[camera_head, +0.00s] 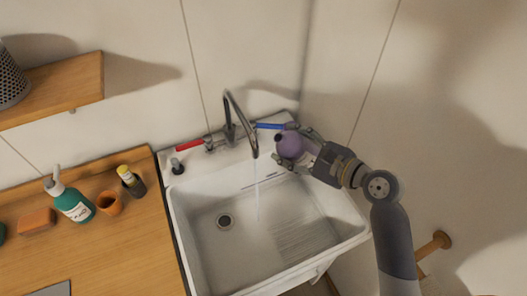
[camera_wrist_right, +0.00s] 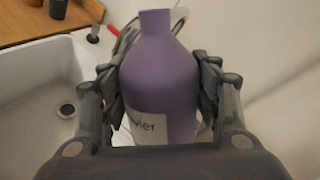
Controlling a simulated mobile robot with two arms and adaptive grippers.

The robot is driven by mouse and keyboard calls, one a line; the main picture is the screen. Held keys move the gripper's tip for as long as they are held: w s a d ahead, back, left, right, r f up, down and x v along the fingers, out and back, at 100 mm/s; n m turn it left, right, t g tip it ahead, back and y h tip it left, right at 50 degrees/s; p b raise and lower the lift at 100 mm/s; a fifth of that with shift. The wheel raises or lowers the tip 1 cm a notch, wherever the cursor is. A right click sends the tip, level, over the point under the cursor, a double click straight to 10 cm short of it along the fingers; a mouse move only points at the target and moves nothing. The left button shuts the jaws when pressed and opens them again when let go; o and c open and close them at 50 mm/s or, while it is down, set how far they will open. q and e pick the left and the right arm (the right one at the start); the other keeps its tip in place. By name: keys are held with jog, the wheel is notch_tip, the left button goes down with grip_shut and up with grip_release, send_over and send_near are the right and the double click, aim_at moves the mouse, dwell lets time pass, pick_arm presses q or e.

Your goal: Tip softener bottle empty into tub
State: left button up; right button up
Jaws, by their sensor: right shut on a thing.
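The softener bottle is purple with a white label (camera_wrist_right: 160,75); in the head view the bottle (camera_head: 290,144) is at the back right of the sink, its dark open mouth toward the left and the faucet. My right gripper (camera_head: 294,147) is shut on the bottle's body, with a finger on each side in the right wrist view (camera_wrist_right: 160,90). The tub is a white sink basin (camera_head: 200,262) below and left of the bottle. No liquid shows coming from the bottle. My left gripper is not in view.
A faucet (camera_head: 229,112) with red (camera_head: 190,146) and blue (camera_head: 268,126) handles stands behind the basin, and water runs from it. A green pump bottle (camera_head: 75,205), an orange cup (camera_head: 110,203) and a yellow-capped bottle (camera_head: 132,184) stand on the wooden counter (camera_head: 130,250).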

jog(key=f+m+y, duration=0.1)
jog(key=d+m+y, duration=0.1)
jog(key=m, duration=0.1)
jog(key=shift+w+d+f, duration=0.3)
jog(key=shift+w+f, duration=0.05)
jog(key=shift+w+d+f+m+t+y+b, duration=0.15)
jog(key=shift+d+m+t+y+b, duration=0.15)
jog(key=shift+m, duration=0.5)
jog(key=shift+w+d+f+m+t+y+b, duration=0.1)
jog(key=shift+d+m+t+y, duration=0.2)
jog(key=shift+m, duration=0.5)
jog(key=shift+a, duration=0.1)
